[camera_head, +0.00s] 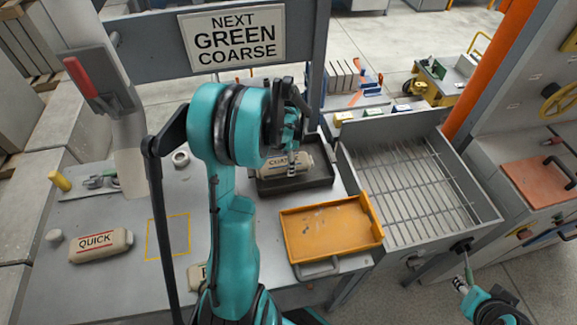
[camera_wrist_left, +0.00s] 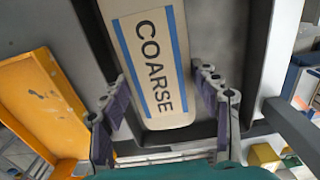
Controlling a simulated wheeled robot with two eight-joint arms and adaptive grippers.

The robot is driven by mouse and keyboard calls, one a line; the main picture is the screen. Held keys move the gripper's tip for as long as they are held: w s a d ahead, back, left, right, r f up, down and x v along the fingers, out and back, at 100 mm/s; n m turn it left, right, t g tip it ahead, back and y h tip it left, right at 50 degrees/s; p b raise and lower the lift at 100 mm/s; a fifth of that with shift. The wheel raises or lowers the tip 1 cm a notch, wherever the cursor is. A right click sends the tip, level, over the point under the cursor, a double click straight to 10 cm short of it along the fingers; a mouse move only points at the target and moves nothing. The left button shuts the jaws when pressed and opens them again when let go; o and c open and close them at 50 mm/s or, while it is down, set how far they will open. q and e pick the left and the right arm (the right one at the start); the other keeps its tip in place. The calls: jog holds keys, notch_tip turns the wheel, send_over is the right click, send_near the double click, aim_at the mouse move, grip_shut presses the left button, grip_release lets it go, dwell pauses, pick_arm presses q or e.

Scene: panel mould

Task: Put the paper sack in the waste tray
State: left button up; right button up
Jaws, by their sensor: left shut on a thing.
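The paper sack (camera_head: 284,166), beige with blue bands and the word COARSE, is in or just over a dark grey tray (camera_head: 322,180) in the head view. My left gripper (camera_head: 292,160) points down and is shut on it. In the left wrist view the sack (camera_wrist_left: 155,60) lies between the two fingers (camera_wrist_left: 165,112), over the dark floor. I cannot tell whether it touches the tray. An orange tray (camera_head: 335,232) stands in front of the dark one. My right gripper (camera_head: 461,284) is small at the lower right, its fingers unclear.
A QUICK sack (camera_head: 100,246) lies on the grey table at the left, near a yellow outlined square (camera_head: 168,237). Another sack is partly hidden behind my left arm. A slatted metal bin (camera_head: 475,205) stands right of the trays. A sign (camera_head: 233,38) reads NEXT GREEN COARSE.

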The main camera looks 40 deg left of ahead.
pick_arm(q)
notch_tip(320, 180, down, 2)
jog(key=shift+f, duration=0.25)
jog(key=shift+f+b, duration=0.15)
jog(key=shift+b, duration=0.25)
jog(key=o, duration=1.2)
jog(key=shift+c, duration=0.2)
